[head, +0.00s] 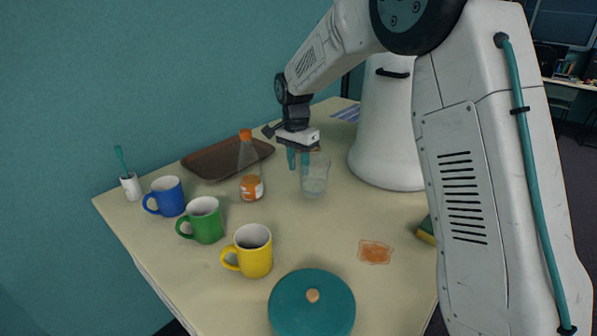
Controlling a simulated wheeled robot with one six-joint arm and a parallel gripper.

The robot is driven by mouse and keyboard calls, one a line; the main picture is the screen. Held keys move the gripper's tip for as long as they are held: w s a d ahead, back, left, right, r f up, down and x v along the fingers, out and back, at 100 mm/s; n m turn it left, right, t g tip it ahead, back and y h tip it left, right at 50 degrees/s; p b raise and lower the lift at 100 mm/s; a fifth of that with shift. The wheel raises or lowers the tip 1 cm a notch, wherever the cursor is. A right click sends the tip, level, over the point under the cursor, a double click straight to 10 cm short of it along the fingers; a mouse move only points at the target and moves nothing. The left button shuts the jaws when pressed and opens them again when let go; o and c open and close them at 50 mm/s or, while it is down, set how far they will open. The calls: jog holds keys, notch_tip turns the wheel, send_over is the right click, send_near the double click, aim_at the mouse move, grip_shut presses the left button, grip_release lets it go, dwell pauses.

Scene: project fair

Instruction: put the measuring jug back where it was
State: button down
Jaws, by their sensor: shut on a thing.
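The measuring jug (316,180) is clear and see-through, and it stands upright at the middle of the table in the head view. My gripper (298,160) comes down from above with its teal fingers at the jug's left side, near the top. It is shut on the jug. The jug's handle is hard to make out behind the fingers. I cannot tell whether the jug's base touches the table or hangs just above it.
A bottle with an orange cap (251,187) stands just left of the jug, before a brown tray (194,168). Blue (168,196), green (206,222) and yellow (255,255) mugs stand front left. An orange spill (375,252), teal round lid (312,315) and sponge (426,231) lie nearer.

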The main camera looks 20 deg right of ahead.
jog(key=shift+f, duration=1.25)
jog(key=shift+f, duration=0.1)
jog(key=c, duration=1)
grip_release()
jog(key=r, duration=1.1)
jog(key=shift+w+a, duration=0.2)
jog(key=shift+w, duration=0.05)
jog(key=shift+r, duration=0.7)
